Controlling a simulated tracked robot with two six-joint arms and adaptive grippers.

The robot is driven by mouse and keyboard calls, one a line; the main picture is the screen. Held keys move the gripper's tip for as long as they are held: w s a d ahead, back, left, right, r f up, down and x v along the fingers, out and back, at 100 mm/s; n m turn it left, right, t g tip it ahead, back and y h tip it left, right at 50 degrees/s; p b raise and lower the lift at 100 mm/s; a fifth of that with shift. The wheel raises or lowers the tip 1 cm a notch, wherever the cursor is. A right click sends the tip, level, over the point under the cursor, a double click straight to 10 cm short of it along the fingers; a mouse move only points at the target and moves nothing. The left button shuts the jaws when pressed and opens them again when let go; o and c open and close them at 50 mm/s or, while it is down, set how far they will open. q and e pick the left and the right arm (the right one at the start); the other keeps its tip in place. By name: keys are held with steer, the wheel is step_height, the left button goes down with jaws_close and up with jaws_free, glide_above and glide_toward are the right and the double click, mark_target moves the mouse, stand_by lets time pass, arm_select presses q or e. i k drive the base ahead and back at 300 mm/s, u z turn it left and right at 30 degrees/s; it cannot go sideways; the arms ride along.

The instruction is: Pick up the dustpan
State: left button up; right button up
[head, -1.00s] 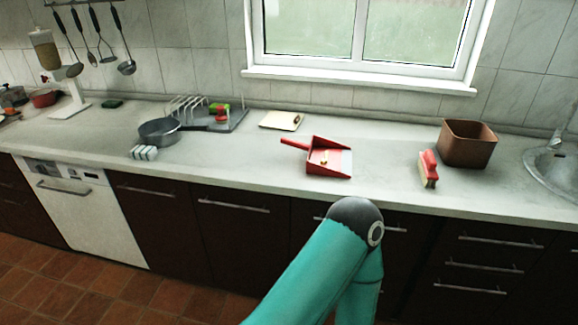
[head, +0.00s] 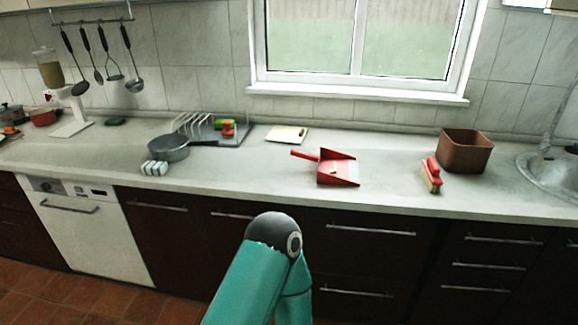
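The red dustpan (head: 339,172) lies on the light worktop in front of the window. Its handle points to the left and its open edge faces right. A small light-coloured thing, too small to make out, lies in the pan. One of my arms, with teal links and a dark joint, rises from the bottom of the head view in front of the drawers. Neither of my grippers shows in the head view.
A red brush (head: 431,174) lies right of the dustpan, beside a brown square bin (head: 464,151). A clipboard (head: 287,135) lies behind it. A frying pan (head: 168,149), a striped sponge (head: 154,168) and a dish rack (head: 196,124) stand left. The sink (head: 552,172) is far right. Worktop around the dustpan is clear.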

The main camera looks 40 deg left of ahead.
mark_target(348, 175)
steer(key=u, duration=0.55)
steer(key=i, duration=1)
